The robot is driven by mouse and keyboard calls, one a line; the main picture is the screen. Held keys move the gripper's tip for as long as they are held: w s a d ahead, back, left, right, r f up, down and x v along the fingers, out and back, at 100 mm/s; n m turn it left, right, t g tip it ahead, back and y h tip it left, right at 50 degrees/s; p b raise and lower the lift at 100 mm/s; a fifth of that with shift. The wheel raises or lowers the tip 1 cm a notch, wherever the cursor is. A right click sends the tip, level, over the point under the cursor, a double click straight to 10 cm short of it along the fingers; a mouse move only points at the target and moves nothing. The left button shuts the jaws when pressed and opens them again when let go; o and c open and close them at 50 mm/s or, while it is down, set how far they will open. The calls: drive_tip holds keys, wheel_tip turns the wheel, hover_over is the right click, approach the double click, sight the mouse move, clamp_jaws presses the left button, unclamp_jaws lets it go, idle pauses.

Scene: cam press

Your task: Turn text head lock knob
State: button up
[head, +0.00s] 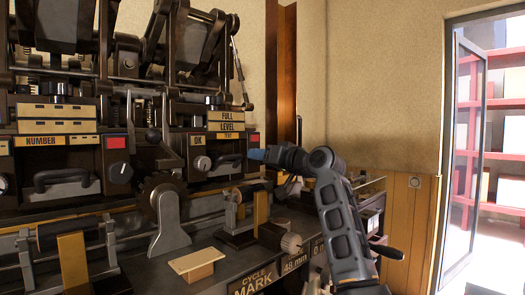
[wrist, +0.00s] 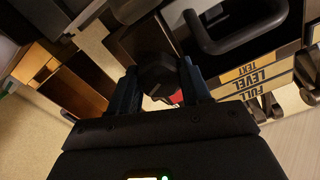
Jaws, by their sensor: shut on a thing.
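A dark pull handle (wrist: 236,28) is close to the knob; it also shows left of my gripper in the head view (head: 229,161). The number head (head: 40,141) is at the left.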

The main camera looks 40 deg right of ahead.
drive_tip(key=m+p, duration=0.3)
drive_tip(key=shift+r+m+p, duration=0.3)
drive_tip(key=shift+m+p, duration=0.1)
drive_tip(key=m+p, duration=0.4)
drive_tip(key=shift+d+m+p, duration=0.1)
drive_tip(key=shift+m+p, duration=0.2)
drive_tip(key=m+p, duration=0.3)
drive_tip(key=shift+f+m+p, duration=0.1)
drive_tip(key=shift+m+p, duration=0.2)
drive_tip(key=m+p, duration=0.3)
drive_tip(key=shift+f+m, duration=0.1)
drive_tip(key=shift+m, duration=0.2)
drive_tip(key=m+p, duration=0.2)
drive_tip(key=m, duration=0.1)
drive_tip(key=shift+f+m, duration=0.2)
drive_tip(key=shift+m, duration=0.1)
drive_tip(key=shift+d+f+m, duration=0.1)
drive_tip(key=shift+f+m, duration=0.05)
drive_tip(key=shift+m, duration=1.95)
drive_tip(key=o, duration=1)
